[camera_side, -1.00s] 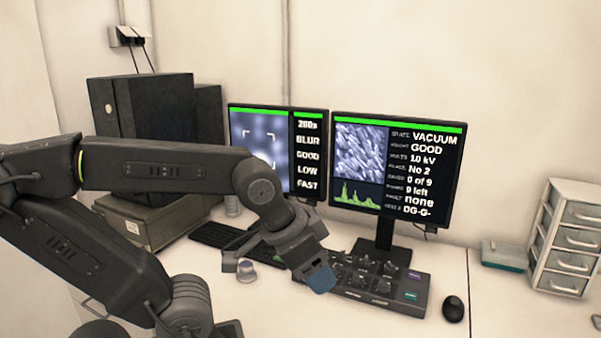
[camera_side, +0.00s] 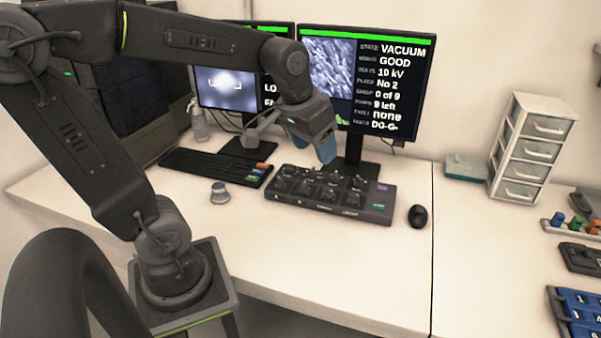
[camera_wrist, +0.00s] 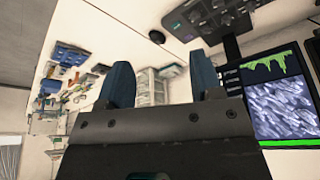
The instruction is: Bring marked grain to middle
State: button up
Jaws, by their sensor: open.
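The left monitor (camera_side: 225,91) shows a grey image with a bright blurred spot inside white corner brackets; no clear grain mark can be made out. My arm covers part of its text. The control panel (camera_side: 330,197) with knobs lies on the desk before the monitors. My gripper (camera_side: 318,148) is above the panel's back edge, in front of the screens, apart from the panel as far as I can tell. In the wrist view its two blue fingers (camera_wrist: 160,85) stand apart with nothing between them.
The right monitor (camera_side: 385,62) reads VACUUM GOOD, 10 kV. A drawer unit (camera_side: 532,148) stands at the right. The front desk is clear.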

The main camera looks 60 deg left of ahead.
jog(key=w+a+f+n+g, duration=0.1)
jog(key=w+a+f+n, duration=0.1)
jog(key=w+a, duration=0.4)
jog(key=n+g, duration=0.3)
jog(key=n, duration=0.1)
send_over(303, 184)
notch_tip(303, 184, down, 14)
jog(key=shift+h, duration=0.4)
notch_tip(303, 184, down, 14)
jog(key=shift+d+f, duration=0.1)
jog(key=c, duration=0.9)
